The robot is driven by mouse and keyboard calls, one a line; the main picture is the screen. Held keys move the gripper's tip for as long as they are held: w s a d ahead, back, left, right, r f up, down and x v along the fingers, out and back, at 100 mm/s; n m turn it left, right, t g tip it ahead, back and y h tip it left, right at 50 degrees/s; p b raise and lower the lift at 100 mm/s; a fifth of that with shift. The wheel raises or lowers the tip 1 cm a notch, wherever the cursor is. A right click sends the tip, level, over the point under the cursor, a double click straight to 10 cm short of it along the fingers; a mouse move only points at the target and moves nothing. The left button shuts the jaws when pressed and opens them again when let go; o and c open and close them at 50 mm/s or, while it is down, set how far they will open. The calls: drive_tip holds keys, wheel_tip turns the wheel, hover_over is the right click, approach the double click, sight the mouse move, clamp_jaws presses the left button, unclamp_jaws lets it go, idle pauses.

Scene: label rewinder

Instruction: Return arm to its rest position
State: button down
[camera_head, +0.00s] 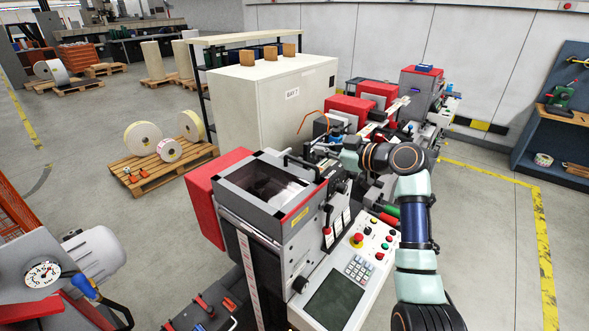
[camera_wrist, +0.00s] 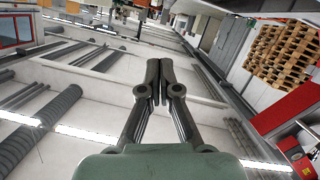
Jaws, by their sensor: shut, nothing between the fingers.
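My gripper (camera_wrist: 158,68) is shut and empty in the wrist view, its two dark fingers together at the centre. Behind the fingers that view shows the hall's ceiling and beams. In the head view my arm reaches up from the bottom right and bends left at the wrist, over the far right side of the label rewinder (camera_head: 268,190). The gripper end (camera_head: 322,150) is small there and partly lost among dark machine parts, so its distance from them is hard to tell.
A control panel (camera_head: 345,265) with buttons and keypad lies left of my forearm. A beige cabinet (camera_head: 270,100) and red machine units (camera_head: 350,112) stand behind. A pallet with label rolls (camera_head: 165,165) is at left. Open floor (camera_head: 490,230) lies to the right.

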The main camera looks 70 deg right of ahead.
drive_tip(key=b+v, duration=0.1)
drive_tip(key=v, duration=0.7)
drive_tip(key=shift+s+f, duration=0.15)
drive_tip(key=shift+f, duration=0.05)
drive_tip(key=w+a+f+g+y+p, duration=0.1)
drive_tip(key=w+a+f+y+p, duration=0.15)
drive_tip(key=w+a, duration=0.95)
drive_tip(key=w+a+f+y+p, duration=0.1)
drive_tip(key=w+a+f+p, duration=0.3)
drive_tip(key=w+a, duration=0.8)
drive_tip(key=s+a+y+p, duration=0.1)
drive_tip(key=a+p, duration=0.1)
drive_tip(key=a, duration=1.6)
drive_tip(key=s+a+p, duration=0.1)
drive_tip(key=s+a, duration=0.1)
drive_tip(key=a, duration=0.4)
drive_tip(key=s+a+p, duration=0.1)
drive_tip(key=s+a, duration=0.2)
drive_tip(key=a, duration=0.2)
drive_tip(key=s+a+y+p, duration=0.1)
drive_tip(key=s+a, duration=0.1)
drive_tip(key=a, duration=0.4)
drive_tip(key=shift+s+a+g, duration=0.3)
drive_tip(key=shift+s+a, duration=0.05)
drive_tip(key=shift+a, duration=0.05)
drive_tip(key=shift+n, duration=0.3)
